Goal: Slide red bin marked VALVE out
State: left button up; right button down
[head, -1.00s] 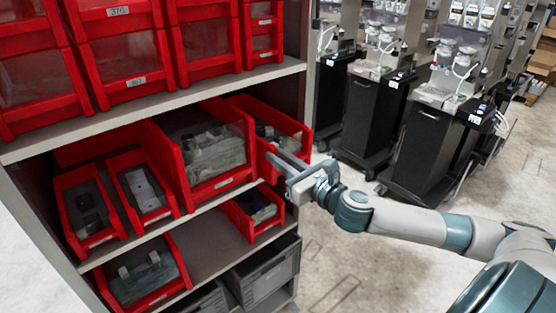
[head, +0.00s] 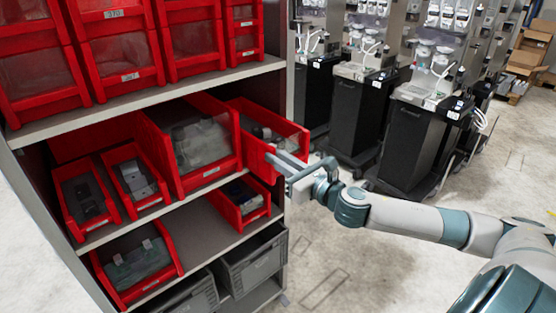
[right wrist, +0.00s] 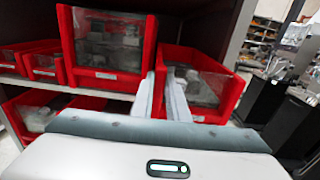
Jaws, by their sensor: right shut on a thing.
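A red open-front bin (head: 289,134) stands at the right end of the middle shelf, and its front sticks out past the shelf edge. It holds grey and dark parts; I cannot read a VALVE mark on it. My right gripper (head: 272,159) is shut on this bin at its left front wall. In the right wrist view the same bin (right wrist: 226,98) shows to the right, with the right gripper's fingers (right wrist: 163,98) on either side of its left wall. My left gripper is not in view.
A larger red bin (head: 211,174) stands close on the left, with smaller red bins beyond it. A small red bin (head: 241,209) sits on the shelf below. Red bins fill the shelf above. Black machine carts (head: 410,135) stand behind to the right. Floor in front is clear.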

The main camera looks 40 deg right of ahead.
jog(key=c, duration=1.6)
grip_release()
jog(key=shift+c, duration=0.2)
jog(key=shift+s, duration=0.15)
jog(key=s+d, duration=0.2)
jog(key=s, duration=1.5)
